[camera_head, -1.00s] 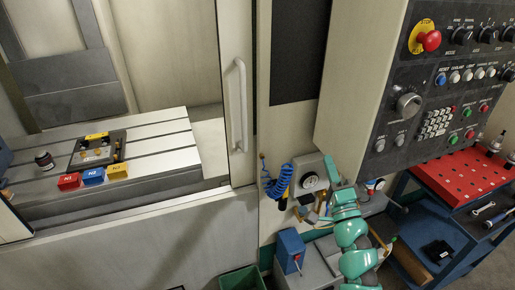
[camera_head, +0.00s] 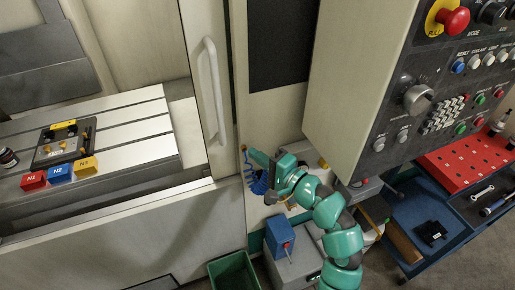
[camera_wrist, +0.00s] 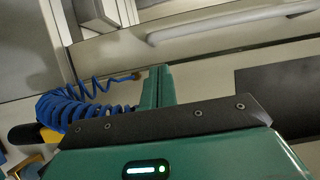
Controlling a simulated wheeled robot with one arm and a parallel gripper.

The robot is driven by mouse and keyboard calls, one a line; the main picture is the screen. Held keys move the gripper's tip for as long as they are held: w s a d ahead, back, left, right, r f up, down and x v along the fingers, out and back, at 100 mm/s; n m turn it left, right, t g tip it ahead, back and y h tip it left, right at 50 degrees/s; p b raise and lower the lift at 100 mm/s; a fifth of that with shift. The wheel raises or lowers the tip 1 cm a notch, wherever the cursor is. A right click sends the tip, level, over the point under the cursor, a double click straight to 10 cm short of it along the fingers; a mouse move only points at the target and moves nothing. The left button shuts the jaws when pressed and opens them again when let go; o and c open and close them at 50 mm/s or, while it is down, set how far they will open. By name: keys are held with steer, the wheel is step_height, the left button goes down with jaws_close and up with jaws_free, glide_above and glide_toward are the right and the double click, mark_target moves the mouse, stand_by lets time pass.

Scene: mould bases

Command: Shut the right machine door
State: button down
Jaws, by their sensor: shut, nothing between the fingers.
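The right machine door (camera_head: 194,45) is a pale panel at the right side of the machine opening, and the opening left of it is uncovered. Its long white upright handle (camera_head: 214,90) is on the panel. It also shows in the wrist view, where the handle (camera_wrist: 225,23) runs across the top right. My gripper (camera_head: 252,158) is shut and empty, to the right of and below the handle, apart from it. In the wrist view my green fingers (camera_wrist: 158,85) are together and point up towards the door area. The gripper partly hides a coiled blue hose in the head view.
The blue hose (camera_wrist: 75,105) hangs close beside my fingers. The control panel box (camera_head: 360,80) overhangs my arm at the right. A blue box (camera_head: 280,238) and a green bin (camera_head: 233,272) stand below. Coloured blocks (camera_head: 60,173) sit by the machine table.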

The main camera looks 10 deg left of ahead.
steer(key=p+x, duration=0.2)
steer(key=x, duration=0.5)
steer(key=shift+w+a, duration=0.15)
steer(key=shift+a, duration=0.15)
